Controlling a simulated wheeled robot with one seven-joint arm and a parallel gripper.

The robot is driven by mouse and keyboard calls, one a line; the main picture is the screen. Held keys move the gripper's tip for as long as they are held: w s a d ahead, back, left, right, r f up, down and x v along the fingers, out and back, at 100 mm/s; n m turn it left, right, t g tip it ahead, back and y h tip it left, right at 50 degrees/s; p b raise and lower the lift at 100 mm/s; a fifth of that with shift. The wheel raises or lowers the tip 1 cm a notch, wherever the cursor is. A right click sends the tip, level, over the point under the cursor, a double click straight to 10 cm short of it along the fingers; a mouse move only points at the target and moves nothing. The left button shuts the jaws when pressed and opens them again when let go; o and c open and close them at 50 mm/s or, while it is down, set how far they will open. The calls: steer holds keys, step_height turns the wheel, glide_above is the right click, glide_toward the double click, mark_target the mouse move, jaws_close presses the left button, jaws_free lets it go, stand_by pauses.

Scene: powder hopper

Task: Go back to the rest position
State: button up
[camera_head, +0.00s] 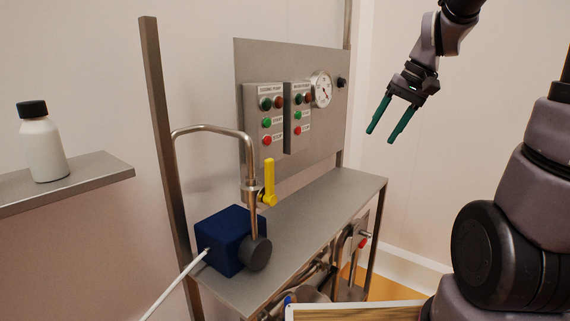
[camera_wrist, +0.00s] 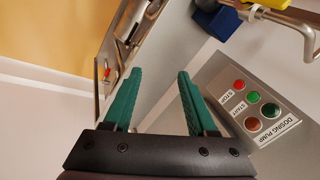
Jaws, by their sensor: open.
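My gripper (camera_head: 389,120) has two green fingers and hangs in free air at the upper right of the head view, in front of the pale wall. Its fingers are apart with nothing between them. In the wrist view my gripper (camera_wrist: 157,75) also shows open and empty. It is apart from the steel bench (camera_head: 335,201) and from the control panel (camera_head: 240,75), which both lie to its left in the head view. The wrist view shows the dosing pump button box (camera_wrist: 250,105) to the right of the fingers.
A blue box-shaped pump (camera_head: 226,240) and a bent pipe with a yellow valve handle (camera_head: 269,181) stand on the bench. A white bottle (camera_head: 42,149) with a dark cap sits on a shelf (camera_head: 90,178) at left. A round gauge (camera_head: 321,90) is on the panel.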

steer(key=s+d+r+m+t+h, duration=0.1)
steer(key=s+r+m+t+h, duration=0.1)
steer(key=s+r+t, duration=0.2)
steer(key=shift+s+r+t, duration=0.3)
steer(key=shift+s+r, duration=1.2)
steer(key=shift+s, duration=2.55)
steer(key=shift+d, duration=0.1)
